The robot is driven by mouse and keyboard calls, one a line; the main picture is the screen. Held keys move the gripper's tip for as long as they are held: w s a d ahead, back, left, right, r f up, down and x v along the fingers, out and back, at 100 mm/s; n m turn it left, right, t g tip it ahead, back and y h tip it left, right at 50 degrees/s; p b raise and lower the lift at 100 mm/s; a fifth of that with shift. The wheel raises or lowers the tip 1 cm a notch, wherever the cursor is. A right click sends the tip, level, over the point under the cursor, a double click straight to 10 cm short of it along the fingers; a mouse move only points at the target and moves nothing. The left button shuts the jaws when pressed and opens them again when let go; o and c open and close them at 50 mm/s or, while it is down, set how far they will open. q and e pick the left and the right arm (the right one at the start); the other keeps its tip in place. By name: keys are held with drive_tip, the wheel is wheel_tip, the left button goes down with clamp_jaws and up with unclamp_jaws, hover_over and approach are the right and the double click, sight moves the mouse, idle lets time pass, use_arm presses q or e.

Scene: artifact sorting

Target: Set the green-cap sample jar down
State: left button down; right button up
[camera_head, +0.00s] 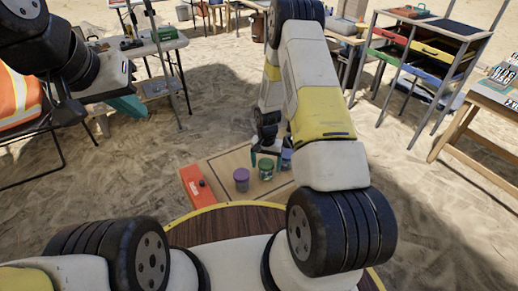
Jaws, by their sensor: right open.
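The green-cap sample jar (266,169) stands upright on a light wooden board (215,167) on the sand. My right gripper (266,157) reaches down over this jar, its dark fingers apart on either side of the cap. It is open; whether a finger touches the jar is too small to tell. My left gripper (128,106) is at the upper left, far from the jar, with a teal part showing at its end. Its jaws cannot be made out.
A purple-cap jar (241,180) stands just left of the green-cap jar, and a blue-cap jar (287,159) just right, partly hidden. An orange-red panel (195,187) covers the board's left end. A drawer rack (425,52) and tables stand farther back.

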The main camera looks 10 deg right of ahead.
wheel_tip(320, 180, up, 9)
drive_tip(key=shift+r, duration=0.1)
drive_tip(key=s+r+n+t+y, duration=0.1)
drive_tip(key=s+r, duration=0.2)
drive_tip(key=r, duration=0.9)
drive_tip(key=s+r+n+t, duration=0.1)
drive_tip(key=s+r+t, duration=0.15)
drive_tip(key=r, duration=1.05)
drive_tip(key=s+a+r+n+t, duration=0.1)
drive_tip(key=s+r, duration=0.5)
drive_tip(key=s, duration=0.3)
drive_tip(key=s+a+r+n+t+y, duration=0.1)
drive_tip(key=s+r+n, duration=0.1)
drive_tip(key=s+r, duration=0.5)
drive_tip(key=s, duration=0.2)
drive_tip(key=shift+s+n+t, duration=0.3)
drive_tip(key=shift+s+t, duration=0.05)
drive_tip(key=shift+s, duration=0.05)
